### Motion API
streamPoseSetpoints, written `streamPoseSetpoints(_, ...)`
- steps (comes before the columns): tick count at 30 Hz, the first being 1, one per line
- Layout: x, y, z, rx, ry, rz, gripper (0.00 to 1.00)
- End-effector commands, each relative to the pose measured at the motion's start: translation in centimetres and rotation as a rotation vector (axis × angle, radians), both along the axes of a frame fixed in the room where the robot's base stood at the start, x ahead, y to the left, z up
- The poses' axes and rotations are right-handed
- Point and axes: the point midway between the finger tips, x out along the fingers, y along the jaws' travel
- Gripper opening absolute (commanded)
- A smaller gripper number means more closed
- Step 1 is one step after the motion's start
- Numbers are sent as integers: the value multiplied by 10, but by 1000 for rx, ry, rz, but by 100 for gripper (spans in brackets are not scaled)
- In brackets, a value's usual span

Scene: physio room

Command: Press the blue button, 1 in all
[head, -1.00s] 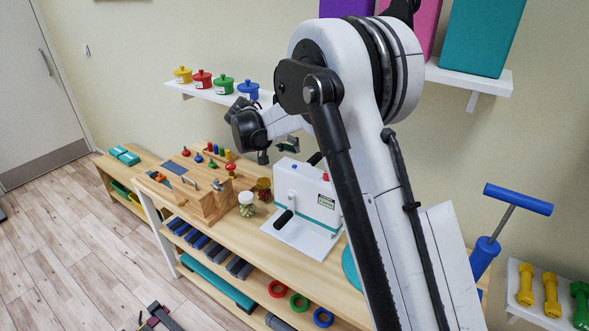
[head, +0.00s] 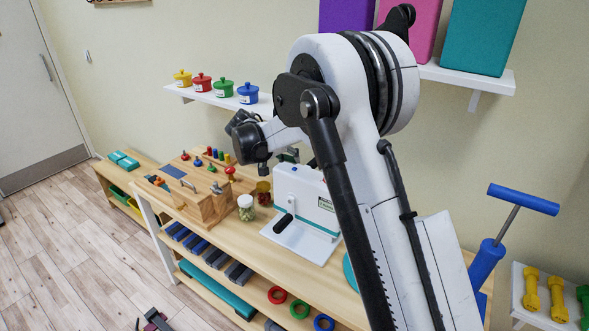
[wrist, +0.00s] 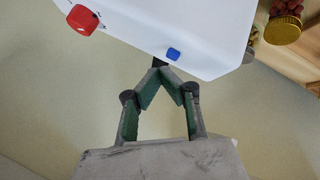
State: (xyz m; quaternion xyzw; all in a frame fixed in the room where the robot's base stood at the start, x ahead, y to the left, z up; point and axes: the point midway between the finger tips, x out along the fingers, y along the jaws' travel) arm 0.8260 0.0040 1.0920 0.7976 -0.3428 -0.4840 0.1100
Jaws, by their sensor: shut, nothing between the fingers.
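The white box-shaped device (head: 306,198) stands on the wooden bench. In the wrist view its white top (wrist: 200,22) carries a small blue button (wrist: 173,54) and a larger red button (wrist: 84,19). The blue button also shows as a small dot in the head view (head: 294,169). My gripper (wrist: 161,71) is shut and empty, its tips beside the blue button in the picture. The head view shows my gripper (head: 289,155) just above the device's top edge, partly hidden by my arm. I cannot tell whether the tips touch the device.
A glass jar (head: 246,207) and a wooden box with pegs (head: 200,200) stand left of the device. A gold-lidded jar (wrist: 283,30) is at upper right in the wrist view. A wall shelf with coloured pots (head: 223,98) is behind. My arm hides the device's right side.

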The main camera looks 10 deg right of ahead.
Motion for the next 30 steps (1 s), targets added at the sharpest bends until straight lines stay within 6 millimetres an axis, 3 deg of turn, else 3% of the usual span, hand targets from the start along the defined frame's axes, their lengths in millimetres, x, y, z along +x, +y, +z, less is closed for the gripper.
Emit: streamPoseSetpoints(30, 0, 0, -9, 0, 0, 0, 0)
